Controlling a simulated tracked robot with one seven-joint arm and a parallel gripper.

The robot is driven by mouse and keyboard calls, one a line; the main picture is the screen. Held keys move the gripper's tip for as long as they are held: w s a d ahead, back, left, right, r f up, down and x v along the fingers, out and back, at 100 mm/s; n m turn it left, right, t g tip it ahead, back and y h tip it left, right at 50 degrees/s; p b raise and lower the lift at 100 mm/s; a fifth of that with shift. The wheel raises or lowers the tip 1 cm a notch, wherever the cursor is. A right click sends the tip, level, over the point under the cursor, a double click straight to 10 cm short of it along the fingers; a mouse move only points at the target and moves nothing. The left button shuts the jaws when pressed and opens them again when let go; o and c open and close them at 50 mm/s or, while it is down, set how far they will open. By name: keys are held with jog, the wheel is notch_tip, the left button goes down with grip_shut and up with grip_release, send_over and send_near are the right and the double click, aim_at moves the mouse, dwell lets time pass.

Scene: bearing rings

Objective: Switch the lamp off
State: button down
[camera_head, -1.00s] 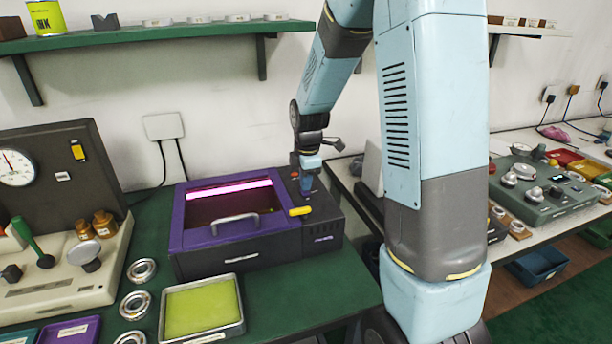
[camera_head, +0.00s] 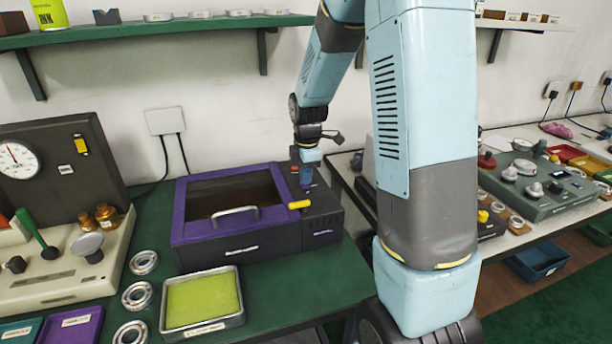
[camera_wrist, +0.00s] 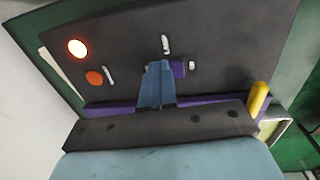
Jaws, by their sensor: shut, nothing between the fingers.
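The lamp box (camera_head: 240,240) has a purple frame and a dark front, and stands on the green bench. Its window (camera_head: 215,195) is dark, with no pink tube glowing. My gripper (camera_head: 306,184) is over the black control panel at the box's right end. In the wrist view my blue fingers (camera_wrist: 159,68) are together and empty, with their tips at the panel beside a small purple switch (camera_wrist: 180,69). I cannot tell whether they touch it. A glowing round light (camera_wrist: 77,48) and an orange-red button (camera_wrist: 95,77) are on the same panel.
A yellow handle (camera_head: 299,205) sticks out at the panel's front left. A tray with a yellow-green pad (camera_head: 202,299) and several metal rings (camera_head: 137,295) lie in front and to the left. A green shelf (camera_head: 160,31) is above.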

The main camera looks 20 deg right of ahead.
jog(key=shift+s+a+f, duration=0.2)
jog(key=shift+s+f, duration=0.05)
jog(key=shift+s, duration=0.7)
jog(key=shift+r, duration=0.1)
jog(key=shift+d+r, duration=0.1)
jog(key=shift+w+r, duration=0.1)
jog(key=shift+r, duration=0.15)
notch_tip(320, 180, up, 13)
jog(key=shift+s+r, duration=0.2)
jog(key=shift+s, duration=0.25)
